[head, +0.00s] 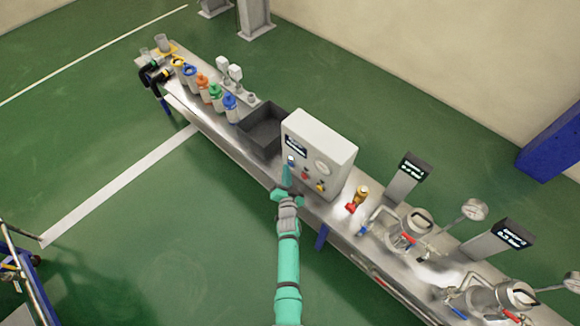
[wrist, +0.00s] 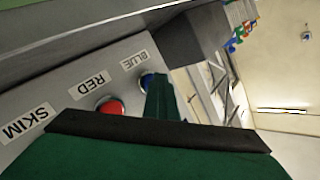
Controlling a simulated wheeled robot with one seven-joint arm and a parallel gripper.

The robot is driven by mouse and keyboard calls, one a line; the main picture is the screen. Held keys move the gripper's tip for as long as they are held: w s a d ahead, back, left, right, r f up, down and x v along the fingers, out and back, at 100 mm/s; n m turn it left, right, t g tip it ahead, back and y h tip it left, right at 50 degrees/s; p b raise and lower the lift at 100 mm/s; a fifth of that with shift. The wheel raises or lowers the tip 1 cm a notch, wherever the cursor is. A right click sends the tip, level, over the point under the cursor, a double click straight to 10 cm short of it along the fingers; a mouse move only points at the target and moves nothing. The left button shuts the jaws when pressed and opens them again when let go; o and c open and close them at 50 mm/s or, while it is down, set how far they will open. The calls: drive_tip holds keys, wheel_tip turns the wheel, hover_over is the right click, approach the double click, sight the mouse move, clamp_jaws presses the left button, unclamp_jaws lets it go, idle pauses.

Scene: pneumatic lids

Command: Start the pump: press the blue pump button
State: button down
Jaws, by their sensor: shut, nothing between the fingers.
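The blue pump button (wrist: 147,80) is on the front of a white control box, under a BLUE label, in the wrist view. My gripper (wrist: 160,95) is shut and empty, and its fingertip is right at the blue button, covering part of it. I cannot tell whether it touches or presses the button. In the head view my gripper (head: 286,178) reaches up to the front of the control box (head: 330,140), near its left side. A red button (wrist: 110,106) labelled RED sits beside the blue one.
A SKIM label (wrist: 27,123) is further along the panel. A dark open bin (head: 262,132) stands left of the box, with several coloured-cap bottles (head: 215,92) beyond. Vessels with gauges (head: 410,228) stand to the right on the steel bench.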

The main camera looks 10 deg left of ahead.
drive_tip(key=s+a, duration=0.3)
drive_tip(key=s, duration=0.2)
drive_tip(key=shift+s+a, duration=0.15)
drive_tip(key=shift+a, duration=0.05)
idle(0.5)
